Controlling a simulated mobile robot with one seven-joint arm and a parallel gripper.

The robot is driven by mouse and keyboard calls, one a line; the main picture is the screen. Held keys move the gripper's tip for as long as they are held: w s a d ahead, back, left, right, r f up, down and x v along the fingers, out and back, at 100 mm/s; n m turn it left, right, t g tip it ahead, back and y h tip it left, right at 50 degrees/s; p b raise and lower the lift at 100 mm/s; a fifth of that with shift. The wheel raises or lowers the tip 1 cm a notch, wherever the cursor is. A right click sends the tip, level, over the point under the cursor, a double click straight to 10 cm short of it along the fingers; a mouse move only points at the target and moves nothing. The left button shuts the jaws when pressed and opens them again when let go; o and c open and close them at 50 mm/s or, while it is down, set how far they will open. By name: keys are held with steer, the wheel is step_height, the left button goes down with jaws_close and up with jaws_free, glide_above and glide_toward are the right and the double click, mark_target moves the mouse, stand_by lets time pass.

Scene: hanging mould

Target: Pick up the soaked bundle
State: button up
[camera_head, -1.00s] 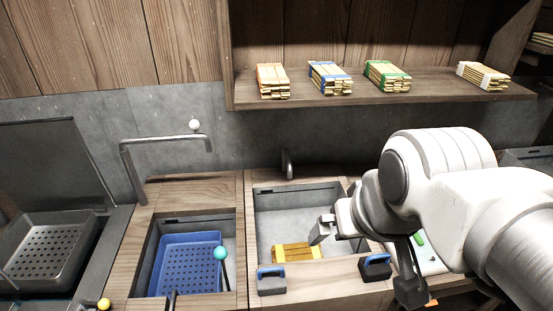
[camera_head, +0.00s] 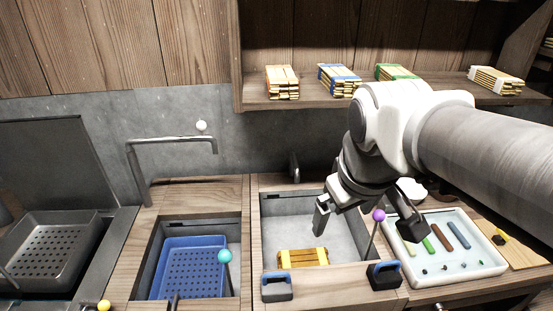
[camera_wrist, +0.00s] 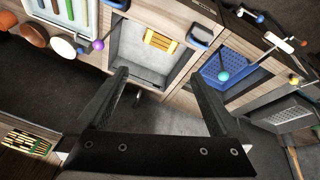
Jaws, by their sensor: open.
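The soaked bundle, a yellow banded stack of sticks (camera_head: 303,258), lies in the grey sink basin (camera_head: 345,235) near its front wall. It also shows in the wrist view (camera_wrist: 160,41), small and some way ahead of the fingers. My gripper (camera_wrist: 160,82) is open and empty, its two dark fingers wide apart. In the head view one fingertip (camera_head: 320,218) hangs over the basin, above and behind the bundle, apart from it.
Left of the basin is a second basin with a blue perforated basket (camera_head: 185,268). A white tray (camera_head: 490,268) with coloured sticks lies right. Several banded bundles stand on the shelf (camera_head: 370,101) above. A purple-knobbed lever (camera_head: 379,216) and blue-handled blocks (camera_head: 277,285) edge the basin.

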steer(key=w+f+n+g+b, duration=0.3)
steer(key=w+f+n+b, duration=0.4)
steer(key=w+f, duration=0.55)
steer(key=n+g+b, duration=0.1)
steer(key=n+b, duration=0.2)
steer(key=n, duration=0.4)
glide_above(304, 258)
step_height(304, 258, down, 13)
steer(key=shift+y, duration=0.3)
steer(key=f+b, duration=0.2)
steer(key=f, duration=0.4)
steer(key=f+b, duration=0.1)
steer(key=f, duration=0.5)
steer(key=shift+w+a+b, duration=0.15)
steer(key=shift+a+b, duration=0.05)
steer(key=shift+b, duration=0.15)
steer(key=shift+d+f+b, duration=0.2)
steer(key=shift+f+b, duration=0.85)
steer(key=shift+f, duration=1.7)
steer(key=shift+r, duration=0.15)
jaws_close()
